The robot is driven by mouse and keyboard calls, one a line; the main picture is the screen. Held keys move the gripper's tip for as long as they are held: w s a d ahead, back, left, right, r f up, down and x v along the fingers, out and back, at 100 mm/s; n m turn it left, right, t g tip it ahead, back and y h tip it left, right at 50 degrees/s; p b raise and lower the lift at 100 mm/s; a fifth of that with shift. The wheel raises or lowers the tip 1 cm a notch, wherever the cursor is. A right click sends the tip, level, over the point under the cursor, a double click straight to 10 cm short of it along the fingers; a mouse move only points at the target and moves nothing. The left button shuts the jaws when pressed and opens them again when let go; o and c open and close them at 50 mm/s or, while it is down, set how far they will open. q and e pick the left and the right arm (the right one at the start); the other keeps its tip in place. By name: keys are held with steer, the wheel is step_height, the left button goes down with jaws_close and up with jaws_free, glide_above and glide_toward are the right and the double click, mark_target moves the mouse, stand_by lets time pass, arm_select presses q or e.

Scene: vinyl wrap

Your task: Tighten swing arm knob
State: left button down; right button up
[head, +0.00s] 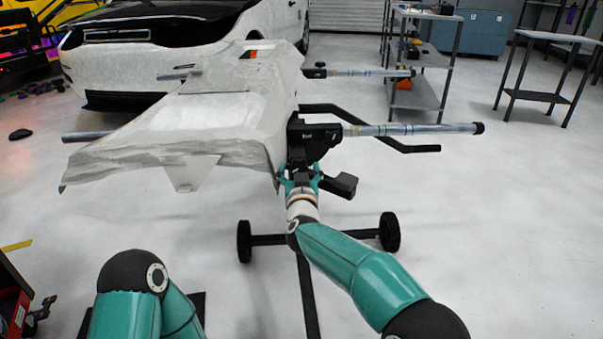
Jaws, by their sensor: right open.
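A wheeled stand holds a black bracket (314,142) with a silver swing arm tube (410,130) reaching to the right. My right gripper (299,178) is just below this bracket, with its teal fingers apart around or close beside a dark part under it. I cannot tell whether the fingers touch that part, and the swing arm knob cannot be made out clearly there. A black block-like piece (342,186) sticks out right of the gripper. My left arm shows at the lower left, but its gripper is out of view.
A pale bumper-like panel (200,125) rests on the stand left of the bracket. A second tube (370,72) lies farther back. The stand's wheels (390,231) are on the floor below. A white car (150,50) stands behind.

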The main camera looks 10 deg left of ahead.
steer(key=shift+w, duration=0.25)
steer(key=c, duration=1.2)
steer(key=shift+o, duration=0.2)
steer(key=m, duration=0.4)
steer(key=shift+a+p, duration=0.1)
steer(key=shift+p, duration=0.2)
steer(key=o, duration=1.2)
steer(key=shift+c, duration=0.2)
steer(key=v, duration=1.2)
